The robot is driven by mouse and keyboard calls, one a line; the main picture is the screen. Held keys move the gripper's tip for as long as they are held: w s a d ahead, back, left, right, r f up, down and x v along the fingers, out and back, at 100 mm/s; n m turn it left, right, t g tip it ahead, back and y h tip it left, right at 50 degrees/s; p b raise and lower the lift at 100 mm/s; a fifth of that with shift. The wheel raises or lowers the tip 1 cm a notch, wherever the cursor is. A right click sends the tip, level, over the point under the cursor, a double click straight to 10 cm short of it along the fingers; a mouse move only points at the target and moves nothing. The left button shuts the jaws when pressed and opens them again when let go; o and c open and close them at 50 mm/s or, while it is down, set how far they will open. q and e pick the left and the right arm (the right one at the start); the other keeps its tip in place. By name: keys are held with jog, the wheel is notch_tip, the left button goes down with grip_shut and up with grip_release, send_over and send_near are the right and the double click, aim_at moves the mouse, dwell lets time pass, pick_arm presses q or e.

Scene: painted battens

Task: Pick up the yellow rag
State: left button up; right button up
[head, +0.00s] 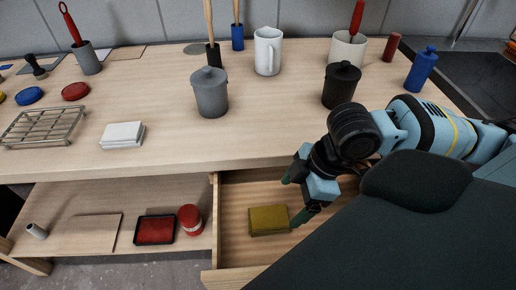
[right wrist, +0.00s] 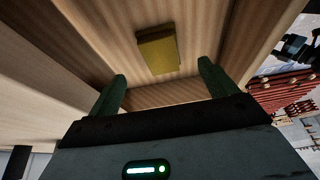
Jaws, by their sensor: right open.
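The yellow rag (head: 269,220) is a flat folded rectangle on the floor of an open wooden drawer (head: 236,257) below the table top. In the right wrist view the rag (right wrist: 158,50) lies ahead of the fingers, apart from them. My right gripper (head: 294,202) reaches down at the drawer, just right of the rag in the head view. Its two green fingers are apart in the right wrist view (right wrist: 162,85), with nothing between them. My left gripper is in neither view.
The table top (head: 160,110) above carries a grey lidded jar (head: 210,92), a black lidded jar (head: 341,85), a white jug (head: 268,50) and a wire rack (head: 42,127). A lower shelf left of the drawer holds a red tray (head: 155,230) and a red jar (head: 190,219).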

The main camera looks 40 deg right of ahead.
aim_at(277, 216)
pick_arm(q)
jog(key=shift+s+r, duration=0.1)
pick_arm(e)
jog(key=shift+s, duration=0.15)
jog(key=shift+a+f, duration=0.3)
jog(key=shift+f, duration=0.4)
jog(key=shift+w+b+x, duration=0.2)
jog(key=shift+b+x, duration=0.45)
jog(key=shift+x, duration=2)
jog(key=shift+w+a+f, duration=0.1)
jog(key=shift+f, duration=0.25)
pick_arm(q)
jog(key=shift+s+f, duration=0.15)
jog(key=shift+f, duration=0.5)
